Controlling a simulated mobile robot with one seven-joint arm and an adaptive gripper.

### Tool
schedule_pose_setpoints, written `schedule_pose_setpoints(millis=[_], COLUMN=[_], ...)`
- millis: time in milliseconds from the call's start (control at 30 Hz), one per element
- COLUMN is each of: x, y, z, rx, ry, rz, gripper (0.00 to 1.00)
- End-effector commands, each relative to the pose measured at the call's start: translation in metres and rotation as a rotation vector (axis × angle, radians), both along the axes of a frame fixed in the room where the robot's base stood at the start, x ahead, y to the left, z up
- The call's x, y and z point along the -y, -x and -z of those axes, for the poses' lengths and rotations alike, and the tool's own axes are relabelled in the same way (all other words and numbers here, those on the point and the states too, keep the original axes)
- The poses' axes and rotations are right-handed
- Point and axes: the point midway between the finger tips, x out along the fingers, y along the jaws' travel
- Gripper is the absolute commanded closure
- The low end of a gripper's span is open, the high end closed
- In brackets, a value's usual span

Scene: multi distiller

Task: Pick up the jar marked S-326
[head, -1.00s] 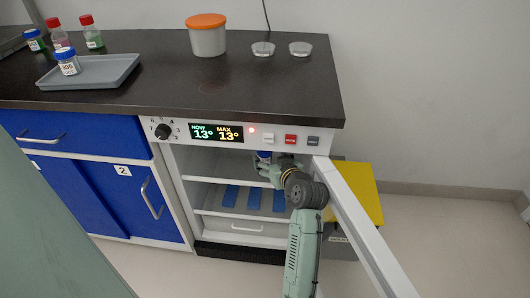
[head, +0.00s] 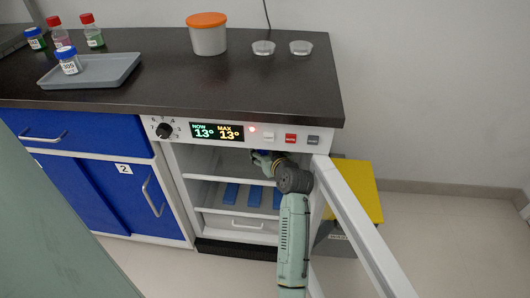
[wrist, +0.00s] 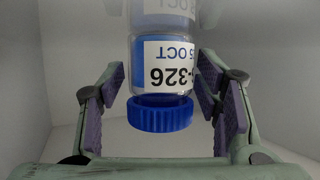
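The jar marked S-326 (wrist: 165,70) shows in the wrist view as a clear jar with a blue cap, upside down in the picture. In the head view my gripper (head: 263,160) is inside the upper part of the open cabinet (head: 205,165), and the jar cannot be made out there.
The open door (head: 365,225) stands close to the right of my arm. Blue items (head: 253,196) lie on the shelf below. On the counter are a grey tray (head: 118,72) with a jar on it, several other jars, and an orange-lidded tub (head: 208,38).

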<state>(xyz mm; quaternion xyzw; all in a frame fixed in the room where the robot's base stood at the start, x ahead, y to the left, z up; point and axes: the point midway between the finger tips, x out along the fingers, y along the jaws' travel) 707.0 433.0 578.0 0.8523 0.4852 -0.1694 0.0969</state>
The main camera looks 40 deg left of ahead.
Motion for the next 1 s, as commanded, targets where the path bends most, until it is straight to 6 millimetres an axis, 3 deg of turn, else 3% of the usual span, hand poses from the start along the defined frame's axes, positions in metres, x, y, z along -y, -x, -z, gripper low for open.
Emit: schedule_pose_setpoints(millis=[633,1000], x=[0.0003,-0.0013], y=[0.0002,-0.0009], z=[0.0002,-0.0071], rx=[-0.001,0.001], ry=[0.001,-0.001], rz=[0.0,0.0], gripper=[0.88,0.88])
